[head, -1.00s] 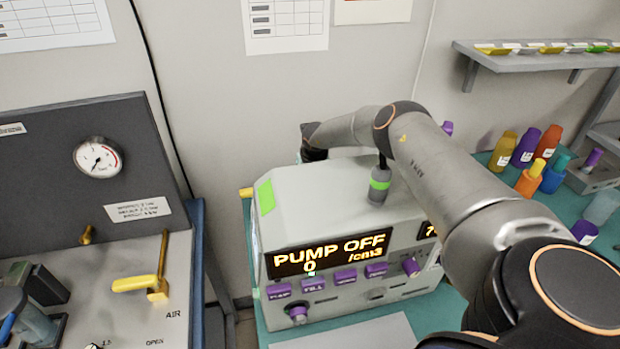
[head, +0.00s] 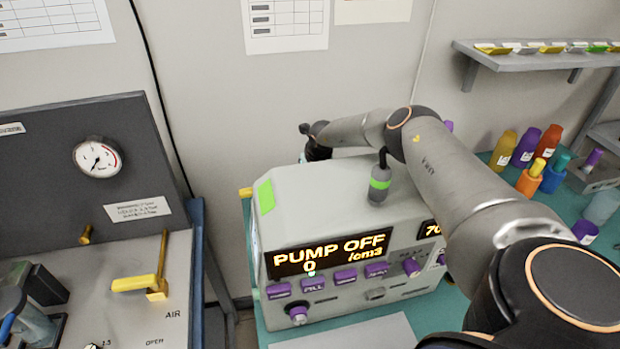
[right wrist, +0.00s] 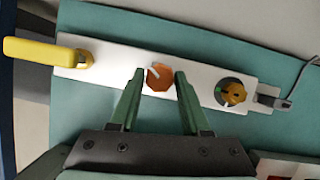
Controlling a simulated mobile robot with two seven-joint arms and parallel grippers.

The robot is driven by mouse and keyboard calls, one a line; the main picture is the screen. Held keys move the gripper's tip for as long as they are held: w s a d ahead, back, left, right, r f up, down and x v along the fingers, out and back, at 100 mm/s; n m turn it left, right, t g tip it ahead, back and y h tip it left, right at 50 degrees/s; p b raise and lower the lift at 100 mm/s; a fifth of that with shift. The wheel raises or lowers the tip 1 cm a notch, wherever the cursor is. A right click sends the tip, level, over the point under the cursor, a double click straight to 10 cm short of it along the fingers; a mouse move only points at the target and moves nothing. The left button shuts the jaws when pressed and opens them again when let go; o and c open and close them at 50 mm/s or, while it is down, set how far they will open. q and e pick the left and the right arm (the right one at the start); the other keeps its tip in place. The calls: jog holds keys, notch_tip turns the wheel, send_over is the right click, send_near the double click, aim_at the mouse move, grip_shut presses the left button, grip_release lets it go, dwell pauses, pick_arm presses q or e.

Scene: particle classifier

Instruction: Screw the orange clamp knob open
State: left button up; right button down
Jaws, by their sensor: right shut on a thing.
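The orange clamp knob (right wrist: 159,79) shows in the right wrist view, on a white strip-like plate (right wrist: 112,62). My right gripper (right wrist: 160,75) has its green fingers on either side of the knob and is shut on it. A pale mark or slot shows on the knob's upper left. In the head view, my right arm reaches over the pump machine, and the knob and gripper are hidden behind it. My left gripper is not in view.
A yellow handle (right wrist: 48,51) is at the plate's left end, and a round yellow-and-black fitting (right wrist: 233,93) at its right. The pump machine (head: 325,205) reads PUMP OFF. A gauge panel (head: 60,180) is at left; bottles (head: 525,148) are at right.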

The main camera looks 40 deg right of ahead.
jog(key=shift+n, duration=0.5)
jog(key=shift+c, duration=1.8)
grip_release()
jog(key=v, duration=1.2)
jog(key=shift+s+d+r, duration=0.2)
